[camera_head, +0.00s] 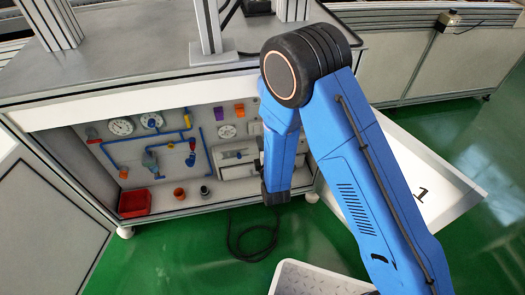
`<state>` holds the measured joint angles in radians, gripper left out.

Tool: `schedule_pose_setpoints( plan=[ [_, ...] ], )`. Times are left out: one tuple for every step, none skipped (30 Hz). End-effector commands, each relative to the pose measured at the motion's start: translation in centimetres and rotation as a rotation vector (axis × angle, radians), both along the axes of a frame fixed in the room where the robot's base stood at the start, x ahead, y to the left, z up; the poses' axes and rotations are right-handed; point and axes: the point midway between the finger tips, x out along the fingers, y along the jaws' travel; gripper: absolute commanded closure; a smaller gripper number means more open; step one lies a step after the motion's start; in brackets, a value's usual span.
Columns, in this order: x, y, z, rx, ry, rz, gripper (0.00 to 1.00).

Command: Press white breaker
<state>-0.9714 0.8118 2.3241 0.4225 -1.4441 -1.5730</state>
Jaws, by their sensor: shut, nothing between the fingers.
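The open cabinet (195,204) under the grey table holds a light panel (104,151) with gauges and pipes. A pale box-like fitting (234,157) with small dark parts is on the panel's right side. I cannot tell which part is the white breaker; it may be hidden behind my arm. My blue arm reaches down in front of the cabinet's right side.
A red bin (134,203) and two small cups (179,194) (204,190) stand on the cabinet floor. Open cabinet doors (45,235) (440,190) flank it. A black cable (250,250) and a pale crate (310,278) are on the green floor.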

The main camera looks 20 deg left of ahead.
Motion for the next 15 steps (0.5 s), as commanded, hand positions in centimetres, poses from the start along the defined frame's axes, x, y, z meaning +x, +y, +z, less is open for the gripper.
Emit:
schedule_pose_setpoints(
  plan=[
    [0.6,0.3,-0.1,0.0,0.0,-0.001,1.0],
    [0.9,0.5,-0.2,0.0,0.0,0.0,1.0],
    [1.3,0.8,-0.2,0.0,0.0,0.0,1.0],
    [1.5,1.0,-0.2,0.0,0.0,0.001,1.0],
    [1.7,1.1,-0.3,0.0,0.0,0.001,1.0],
    [1.9,1.2,-0.3,0.0,0.0,0.001,1.0],
    [2.1,1.3,-0.3,0.0,0.0,0.001,1.0],
    [2.2,1.4,-0.3,0.0,0.0,0.001,1.0],
    [2.3,1.5,-0.3,0.0,0.001,0.001,1.0],
    [2.4,1.5,-0.4,0.0,0.001,0.001,1.0],
    [2.5,1.5,-0.4,0.0,0.001,0.001,1.0],
    [2.5,1.6,-0.4,0.0,0.001,0.001,1.0],
    [2.5,1.6,-0.4,0.0,0.001,0.001,1.0],
    [2.5,1.6,-0.4,0.0,0.001,0.001,1.0],
    [2.5,1.6,-0.4,0.0,0.001,0.001,1.0]
  ],
)
